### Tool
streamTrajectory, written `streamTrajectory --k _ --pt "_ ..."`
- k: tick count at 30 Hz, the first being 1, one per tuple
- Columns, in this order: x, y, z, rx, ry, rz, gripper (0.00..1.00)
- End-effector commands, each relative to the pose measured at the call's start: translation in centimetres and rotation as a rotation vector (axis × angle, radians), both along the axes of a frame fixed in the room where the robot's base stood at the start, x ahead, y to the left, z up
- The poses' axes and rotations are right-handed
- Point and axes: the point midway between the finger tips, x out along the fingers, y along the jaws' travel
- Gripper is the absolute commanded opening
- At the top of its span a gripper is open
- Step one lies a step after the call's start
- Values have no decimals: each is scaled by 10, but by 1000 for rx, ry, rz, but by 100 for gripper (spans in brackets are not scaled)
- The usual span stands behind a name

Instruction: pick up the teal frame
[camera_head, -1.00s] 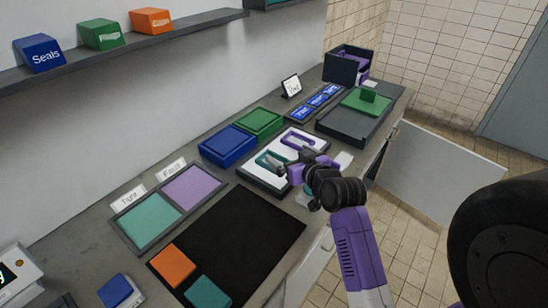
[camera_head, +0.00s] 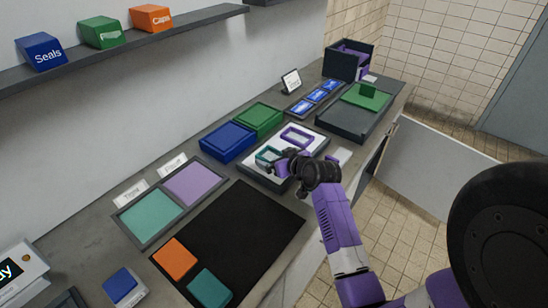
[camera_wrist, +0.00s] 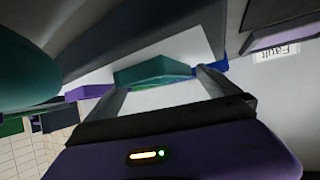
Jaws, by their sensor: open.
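The teal frame (camera_head: 266,156) lies in the left part of a white-lined tray (camera_head: 318,150), to the left of a purple frame (camera_head: 298,136). My gripper (camera_head: 277,160) is low over the tray at the teal frame and hides part of it. In the wrist view the teal frame (camera_wrist: 152,72) shows between and just beyond the fingertips of my gripper (camera_wrist: 163,80). The fingers are apart, one on each side of the frame's near part. I cannot tell whether either finger touches it.
Blue (camera_head: 228,142) and green (camera_head: 259,119) bins stand behind the tray. A teal-and-lilac sorting tray (camera_head: 150,238) and a black mat (camera_head: 245,232) with orange and teal squares lie to the left. A dark tray with a green piece (camera_head: 366,96) stands to the right.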

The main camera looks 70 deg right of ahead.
Motion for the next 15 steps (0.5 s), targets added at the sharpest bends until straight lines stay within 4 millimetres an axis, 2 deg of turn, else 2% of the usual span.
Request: streamTrajectory --k 7,8,15 --pt "1 -1 -1 -1 -1 -1 100" --pt "1 -1 -1 -1 -1 -1 96" --pt "1 -1 -1 1 -1 0 49"
